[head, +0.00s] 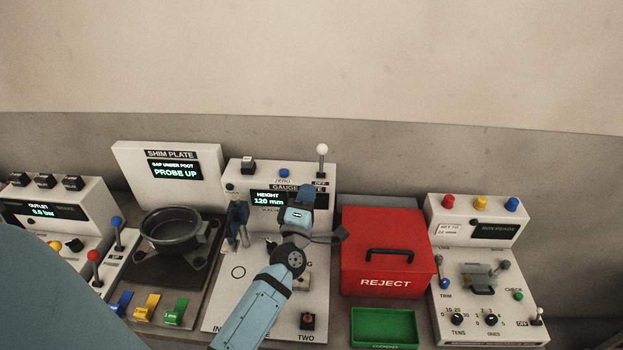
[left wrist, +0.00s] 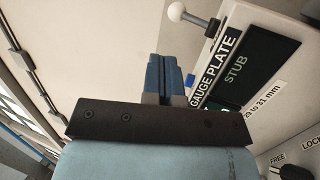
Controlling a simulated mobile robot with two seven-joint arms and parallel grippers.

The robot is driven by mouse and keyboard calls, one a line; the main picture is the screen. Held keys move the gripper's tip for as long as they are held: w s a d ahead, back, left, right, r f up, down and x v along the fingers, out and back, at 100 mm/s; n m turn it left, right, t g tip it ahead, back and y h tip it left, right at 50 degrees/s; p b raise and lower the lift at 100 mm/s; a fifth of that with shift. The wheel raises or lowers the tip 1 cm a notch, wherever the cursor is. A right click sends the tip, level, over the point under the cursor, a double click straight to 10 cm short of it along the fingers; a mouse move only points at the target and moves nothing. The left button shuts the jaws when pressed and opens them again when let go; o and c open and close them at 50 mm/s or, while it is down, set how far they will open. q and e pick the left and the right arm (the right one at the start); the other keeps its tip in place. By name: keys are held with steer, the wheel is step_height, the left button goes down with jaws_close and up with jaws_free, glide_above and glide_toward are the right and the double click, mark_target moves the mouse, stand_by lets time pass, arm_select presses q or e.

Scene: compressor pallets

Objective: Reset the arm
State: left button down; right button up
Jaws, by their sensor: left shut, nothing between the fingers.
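My left gripper (head: 305,193) is in front of the gauge plate station (head: 222,293), its blue fingers near the upright panel and partly covering its text. In the left wrist view the fingers (left wrist: 165,78) are together with nothing between them, and the panel's GAUGE PLATE label (left wrist: 216,66) lies just to their right. I cannot tell whether they touch the panel. My left arm covers part of the station's base. The display (head: 268,200) reads HEIGHT 120 mm. My right gripper is not in view.
A white-knobbed lever (head: 322,150) stands on the panel's top. Right of the arm are a red REJECT box (head: 384,222) with a black handle, a green tray (head: 412,324) and a control station (head: 500,325). Left is the SHIM PLATE station (head: 216,158) with a dark bowl (head: 171,232).

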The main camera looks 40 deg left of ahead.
arm_select(q)
steer(key=shift+s+d+f, duration=0.1)
steer(key=shift+s+d, duration=0.05)
steer(key=shift+s, duration=0.2)
stand_by(0.3)
steer(key=s+d+f+m+g+h, duration=0.2)
steer(key=s+d+f+m+h, duration=0.1)
steer(key=s+d+f+m, duration=0.1)
steer(key=s+d+f+m+g+h, duration=0.2)
steer(key=s+d+f+m+h, duration=0.2)
steer(key=m, duration=0.5)
steer(key=s+d+f+m+g+h, duration=0.2)
steer(key=s+d+f+m+h, duration=0.2)
steer(key=s+d+f+m, duration=0.1)
steer(key=shift+s+d+f+m+p, duration=0.2)
steer(key=shift+f+m, duration=0.25)
steer(key=shift+f, duration=0.15)
steer(key=shift+s+d+f+m+p, duration=0.2)
steer(key=shift+f+m, duration=0.25)
steer(key=shift+f, duration=0.15)
steer(key=s+f+m+g, duration=0.1)
steer(key=s, duration=0.1)
steer(key=s+d+f+m+g, duration=0.1)
steer(key=s+f+m, duration=0.1)
steer(key=s, duration=0.1)
steer(key=s+d+f+m+g, duration=0.1)
steer(key=s, duration=0.1)
steer(key=shift+s+d+f+m, duration=0.15)
steer(key=shift+f+m, duration=0.15)
steer(key=shift+m, duration=0.1)
